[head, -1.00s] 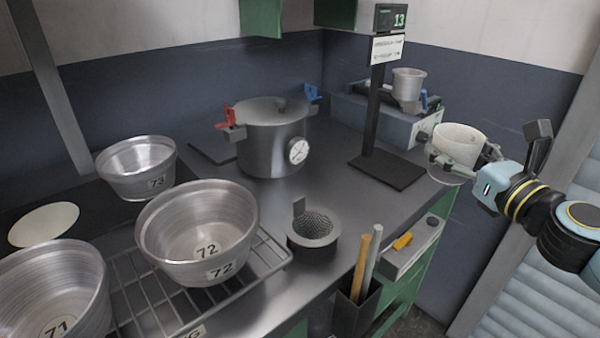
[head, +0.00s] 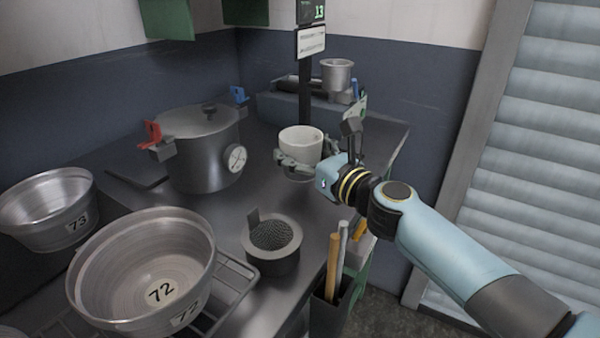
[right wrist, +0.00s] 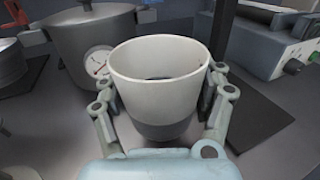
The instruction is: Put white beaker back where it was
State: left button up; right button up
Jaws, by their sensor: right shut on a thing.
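The white beaker (head: 301,140) is a plain cup with a greyer lower part. My right gripper (head: 299,165) is shut on it, with a finger on either side. The beaker is upright and in front of the black stand's post in the head view. In the right wrist view the beaker (right wrist: 160,85) fills the middle, between the gripper's fingers (right wrist: 161,110). Some dark content or shadow shows inside it. Whether its base touches the counter or the stand's plate I cannot tell. My left gripper is not in view.
A lidded pot with a gauge (head: 203,150) stands left of the beaker. A mesh strainer (head: 272,245) and a metal pan marked 72 (head: 146,265) are nearer. A metal cup (head: 337,74) sits on the device behind. A tool holder (head: 330,308) is at the counter's edge.

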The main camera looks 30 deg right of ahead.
jog(key=shift+f+b, duration=2)
jog(key=shift+f, duration=0.2)
jog(key=o, duration=1.3)
jog(key=shift+o, duration=0.2)
jog(key=shift+r, duration=0.1)
jog(key=shift+r+p, duration=0.2)
jog(key=shift+p, duration=0.1)
jog(key=s+b, duration=0.1)
jog(key=s, duration=0.2)
jog(key=s+d+b, duration=0.1)
jog(key=s, duration=0.3)
jog(key=s+b, duration=0.1)
jog(key=s, duration=0.3)
jog(key=shift+d+f+b, duration=0.3)
jog(key=shift+f, duration=0.05)
jog(key=shift+s+r, duration=0.15)
jog(key=shift+s, duration=0.3)
jog(key=shift+r, duration=0.1)
